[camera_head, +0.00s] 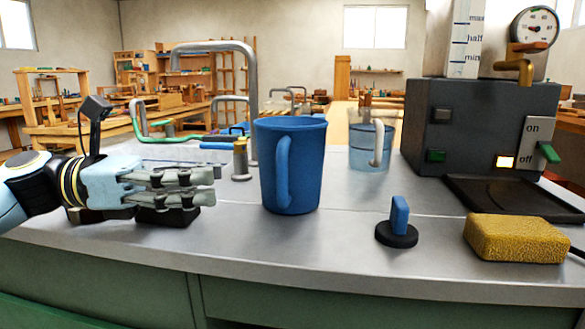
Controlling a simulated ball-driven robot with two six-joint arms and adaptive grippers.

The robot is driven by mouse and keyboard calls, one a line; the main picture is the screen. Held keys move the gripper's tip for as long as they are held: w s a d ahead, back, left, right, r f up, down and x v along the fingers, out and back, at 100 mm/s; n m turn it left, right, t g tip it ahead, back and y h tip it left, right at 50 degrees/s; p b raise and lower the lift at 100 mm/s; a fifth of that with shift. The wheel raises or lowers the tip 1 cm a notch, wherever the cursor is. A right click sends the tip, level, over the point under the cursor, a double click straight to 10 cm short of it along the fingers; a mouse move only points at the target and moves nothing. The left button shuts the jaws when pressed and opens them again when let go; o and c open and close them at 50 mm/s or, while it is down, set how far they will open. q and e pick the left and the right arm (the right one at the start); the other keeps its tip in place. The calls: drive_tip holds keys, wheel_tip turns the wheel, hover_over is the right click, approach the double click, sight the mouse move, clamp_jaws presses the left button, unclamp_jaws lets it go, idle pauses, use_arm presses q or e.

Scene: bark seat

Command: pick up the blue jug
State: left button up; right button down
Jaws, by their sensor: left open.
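The blue jug (307,165) stands upright on the metal counter, near the middle of the view. Its handle (283,172) faces toward me, slightly to the left. My left gripper (213,187) comes in from the left at about the jug's lower height. Its fingers point right toward the jug, with a gap between them and the jug's side. The gripper is open and holds nothing. My right gripper is not in view.
A clear blue jug (368,150) with a grey handle stands behind to the right. A blue-handled black disc (397,234) and a yellow sponge (515,239) lie front right. A dark machine (470,130) stands behind them. A grey tap (251,100) rises behind the jug.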

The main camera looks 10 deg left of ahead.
sight(289, 168)
use_arm(q)
drive_tip(key=x, duration=0.2)
drive_tip(key=shift+w+d, duration=0.15)
drive_tip(key=shift+d, duration=0.25)
drive_tip(key=shift+w+d, duration=0.15)
drive_tip(key=shift+d, duration=0.35)
drive_tip(key=x, duration=0.4)
drive_tip(key=shift+d+r, duration=0.25)
drive_tip(key=shift+r, duration=0.1)
drive_tip(key=shift+d, duration=0.15)
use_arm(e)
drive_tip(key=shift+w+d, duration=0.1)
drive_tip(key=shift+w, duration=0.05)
use_arm(q)
drive_tip(key=shift+c, duration=0.4)
drive_tip(key=c, duration=0.7)
clamp_jaws()
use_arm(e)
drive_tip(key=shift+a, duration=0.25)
